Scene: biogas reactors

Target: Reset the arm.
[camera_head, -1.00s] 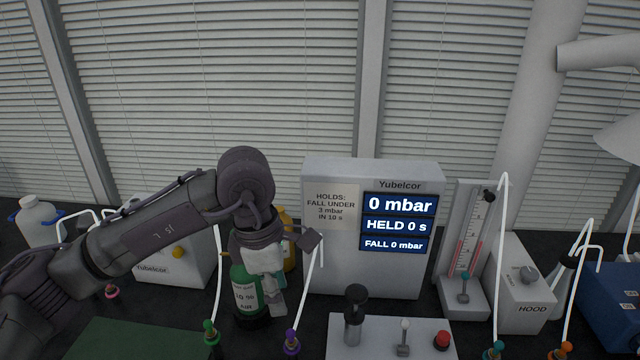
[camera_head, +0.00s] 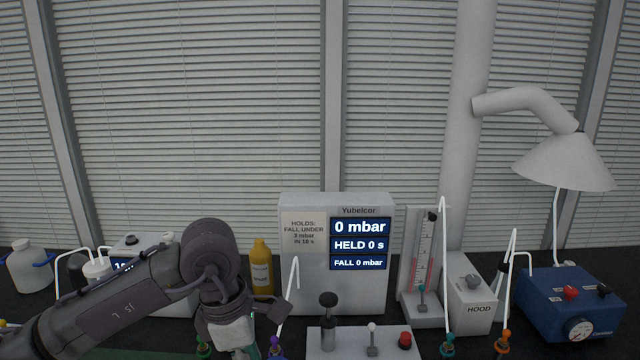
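My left arm comes in from the lower left. Its wrist points down, and the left gripper (camera_head: 240,348) is at the bottom edge, in front of the dark bench. Its fingertips are cut off by the frame, so I cannot tell whether it is open or shut or holds anything. A bit of green shows beside it. My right gripper is not in view.
The Yubelcor box (camera_head: 342,290) reads 0 mbar, HELD 0 s, FALL 0 mbar. A lever panel (camera_head: 345,345) stands before it. A yellow bottle (camera_head: 261,272), a gauge stand (camera_head: 423,265), a HOOD box (camera_head: 472,300) and a blue pump (camera_head: 568,305) line the bench.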

